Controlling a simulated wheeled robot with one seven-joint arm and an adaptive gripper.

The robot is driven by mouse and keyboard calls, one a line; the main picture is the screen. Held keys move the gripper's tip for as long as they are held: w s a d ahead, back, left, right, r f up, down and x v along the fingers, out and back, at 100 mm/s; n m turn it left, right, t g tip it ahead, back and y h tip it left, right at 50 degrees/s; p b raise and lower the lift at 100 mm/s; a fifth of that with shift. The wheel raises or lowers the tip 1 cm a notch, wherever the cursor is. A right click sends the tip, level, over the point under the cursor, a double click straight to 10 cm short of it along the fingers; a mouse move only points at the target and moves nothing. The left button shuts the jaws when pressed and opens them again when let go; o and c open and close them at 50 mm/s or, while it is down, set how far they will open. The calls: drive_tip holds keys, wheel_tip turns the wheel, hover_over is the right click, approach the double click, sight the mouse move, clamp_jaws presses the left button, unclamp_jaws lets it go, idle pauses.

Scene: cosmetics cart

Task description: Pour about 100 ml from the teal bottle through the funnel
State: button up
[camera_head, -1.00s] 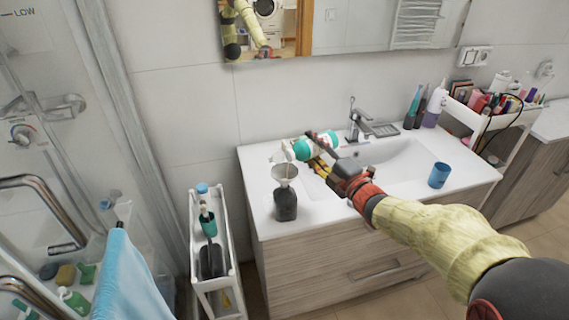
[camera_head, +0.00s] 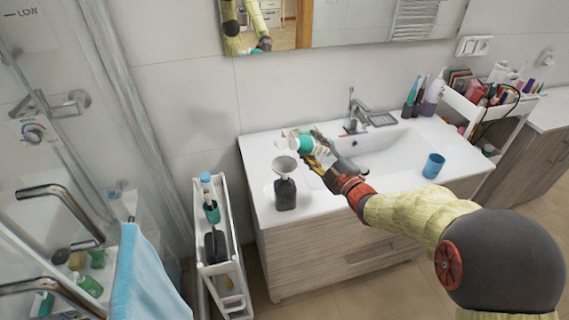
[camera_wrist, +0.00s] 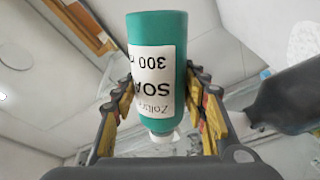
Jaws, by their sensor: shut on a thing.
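In the head view my gripper (camera_head: 318,152) holds the teal bottle (camera_head: 304,147) tilted above the counter, just behind and right of the funnel. The pale funnel (camera_head: 286,162) sits in the mouth of a dark bottle (camera_head: 285,195), which stands upright on the counter. The dark bottle (camera_wrist: 290,98) also shows at the right of the wrist view. No liquid stream is visible.
The white washbasin counter (camera_head: 330,205) has a tap (camera_head: 352,110) at the back and a blue cup (camera_head: 433,165) at the right. A white cart (camera_head: 480,108) of cosmetics stands right. A narrow white rack (camera_head: 228,232) stands left of the counter.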

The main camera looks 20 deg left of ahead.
sight(313, 142)
wheel_tip(313, 142, up, 3)
drive_tip(key=shift+s+a+f+m+p, duration=0.15)
drive_tip(key=shift+f+m+p, duration=0.05)
drive_tip(key=shift+m+p, duration=0.6)
drive_tip(key=shift+s+a+r+m+p, duration=0.15)
drive_tip(key=shift+r+m+p, duration=0.1)
drive_tip(key=shift+m, duration=0.2)
drive_tip(key=shift+s+a+r+m+p, duration=0.1)
drive_tip(key=shift+s+m+p, duration=0.1)
drive_tip(key=shift+m, duration=0.25)
drive_tip(key=shift+f+m+b, duration=0.3)
drive_tip(key=shift+f+m, duration=0.6)
drive_tip(key=shift+m, duration=0.1)
drive_tip(key=shift+w+d+f+m+h, duration=0.2)
drive_tip(key=shift+w+f+m+h, duration=0.15)
drive_tip(key=shift+m, duration=0.65)
drive_tip(key=shift+m+p, duration=0.35)
drive_tip(key=shift+m, duration=0.05)
drive_tip(key=m, duration=0.1)
drive_tip(key=f+m, duration=0.1)
drive_tip(key=f, duration=0.1)
drive_tip(key=shift+w+d+m, duration=0.25)
drive_tip(key=shift+w+m, duration=0.05)
drive_tip(key=shift+m, duration=0.1)
drive_tip(key=shift+w+r+m+p, duration=0.1)
drive_tip(key=shift+r+m+p, duration=0.05)
drive_tip(key=shift+m+p, duration=0.15)
drive_tip(key=shift+d+m, duration=0.1)
drive_tip(key=shift+m, duration=0.4)
